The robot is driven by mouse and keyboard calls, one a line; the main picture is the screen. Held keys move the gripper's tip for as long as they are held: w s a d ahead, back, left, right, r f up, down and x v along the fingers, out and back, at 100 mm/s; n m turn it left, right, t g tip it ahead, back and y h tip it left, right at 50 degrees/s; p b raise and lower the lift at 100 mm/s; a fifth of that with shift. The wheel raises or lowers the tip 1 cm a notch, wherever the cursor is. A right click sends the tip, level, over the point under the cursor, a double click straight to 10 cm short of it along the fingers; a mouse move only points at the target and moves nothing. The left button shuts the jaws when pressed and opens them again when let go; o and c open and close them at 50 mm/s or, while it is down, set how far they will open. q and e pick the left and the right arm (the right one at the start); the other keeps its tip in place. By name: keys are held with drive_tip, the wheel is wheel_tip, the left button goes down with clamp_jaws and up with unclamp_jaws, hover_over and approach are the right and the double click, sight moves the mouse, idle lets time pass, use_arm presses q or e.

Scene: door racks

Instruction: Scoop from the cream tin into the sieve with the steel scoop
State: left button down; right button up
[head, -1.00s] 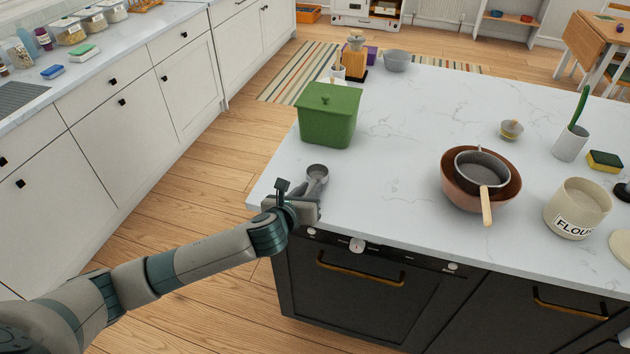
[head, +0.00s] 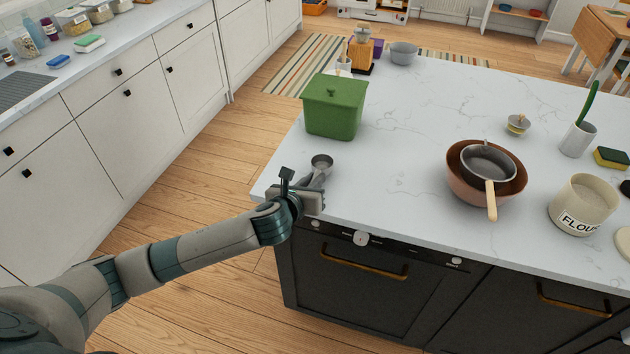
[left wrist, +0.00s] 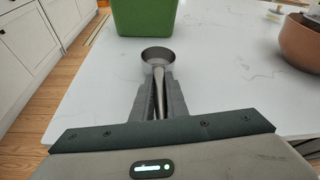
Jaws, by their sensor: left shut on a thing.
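My left gripper (head: 312,190) is at the near left corner of the island, shut on the handle of the steel scoop (head: 321,162). The scoop's round bowl points away from me; it also shows in the left wrist view (left wrist: 158,54), its handle between the two fingers (left wrist: 159,95). I cannot tell whether it touches the counter. The cream tin (head: 583,204), labelled FLOUR, stands open at the right with pale contents inside. The sieve (head: 487,162) rests in a brown bowl (head: 459,184), its wooden handle toward me. My right gripper is not in view.
A green lidded bin (head: 334,107) stands just beyond the scoop. A tin lid (head: 624,247) lies right of the tin. A white pot with a green-handled tool (head: 577,139), a sponge (head: 612,157) and a small brass-coloured item (head: 517,124) stand farther back. The counter's middle is clear.

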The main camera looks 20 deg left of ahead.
sight(315, 170)
use_arm(q)
wheel_tip(315, 170, up, 4)
drive_tip(key=shift+f+b, duration=0.15)
drive_tip(key=shift+b, duration=0.4)
drive_tip(key=s+d+r+b, duration=0.2)
drive_tip(key=d+r, duration=0.4)
drive_tip(key=d, duration=0.5)
drive_tip(key=shift+v, duration=0.8)
drive_tip(key=shift+w+d+r, duration=0.1)
drive_tip(key=shift+d, duration=0.1)
